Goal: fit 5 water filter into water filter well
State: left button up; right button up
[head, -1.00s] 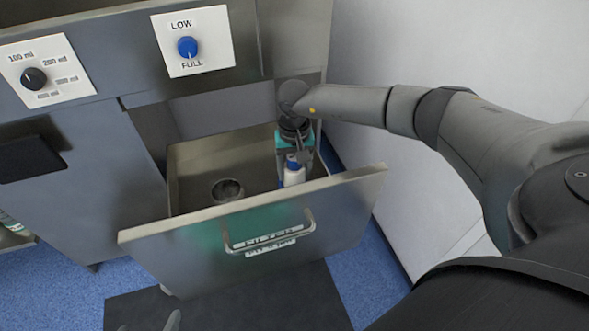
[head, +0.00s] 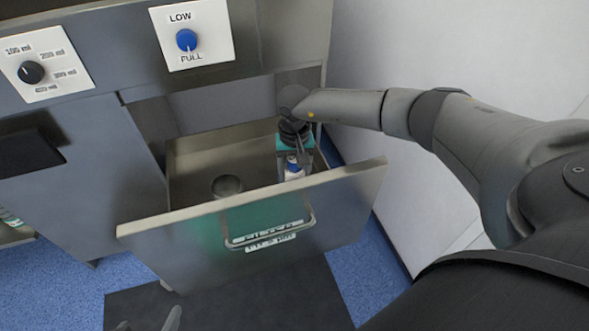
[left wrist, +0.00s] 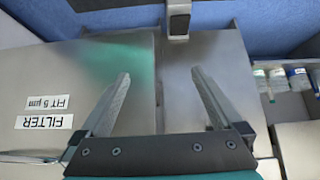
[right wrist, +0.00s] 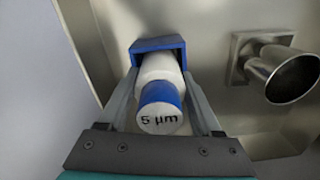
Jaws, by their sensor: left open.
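A white filter with a blue band and "5 µm" on its end (right wrist: 160,108) is between the fingers of my right gripper (right wrist: 162,80), which looks shut on it. A blue squared piece (right wrist: 158,46) encloses its far end; I cannot tell if that is part of the filter or a fixture. In the head view the filter (head: 294,171) is inside the open drawer (head: 145,229), near its right side, partly hidden by my gripper (head: 294,158). A round metal cup, hollow (right wrist: 290,76), stands beside it, also in the head view (head: 227,186). My left gripper (left wrist: 160,78) is open and empty.
The drawer front has a handle (head: 272,240) and, in the left wrist view, a "FILTER FIT 5 µm" label (left wrist: 45,122). A dial panel (head: 193,38) is above. A white wall (head: 430,60) is at right.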

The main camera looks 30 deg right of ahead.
jog(key=o, duration=0.5)
jog(key=shift+r, duration=0.1)
notch_tip(320, 180, up, 15)
jog(key=p, duration=0.7)
jog(key=shift+p, duration=0.3)
jog(key=shift+r, duration=0.1)
